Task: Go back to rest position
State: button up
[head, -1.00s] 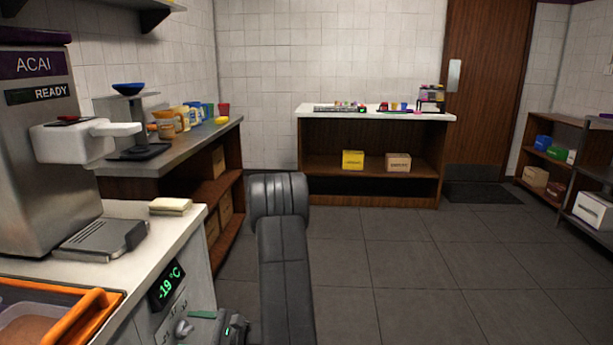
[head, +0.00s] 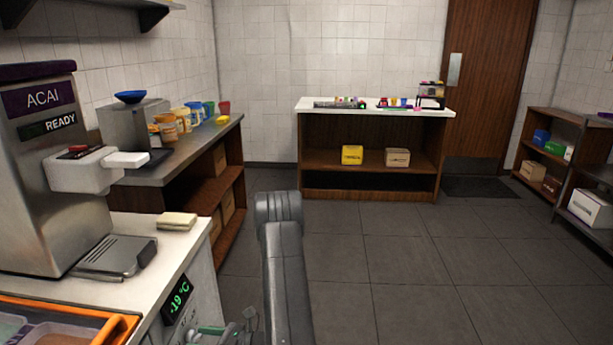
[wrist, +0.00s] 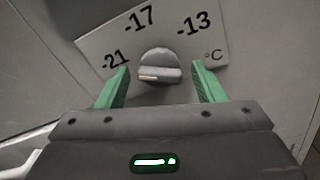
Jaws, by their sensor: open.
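My gripper (wrist: 160,82) shows in the wrist view with its two green fingers spread apart. It is open and empty. A grey temperature knob (wrist: 160,68) shows between and beyond the fingers, on a plate marked -21, -17 and -13 °C. I cannot tell from this view how far the fingertips are from the knob. In the head view my gripper (head: 222,335) shows only in part at the bottom edge, beside the front of the white freezer counter (head: 190,245). A display (head: 178,298) there reads -19 °C.
An acai machine (head: 45,170) and a folded cloth (head: 177,221) stand on the freezer counter. An orange-rimmed bin (head: 115,325) is at lower left. A toppings counter (head: 375,107) stands at the back. The floor on the right is clear.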

jog(key=shift+m+p, duration=1.3)
jog(key=shift+m, duration=0.2)
jog(key=shift+r, duration=0.1)
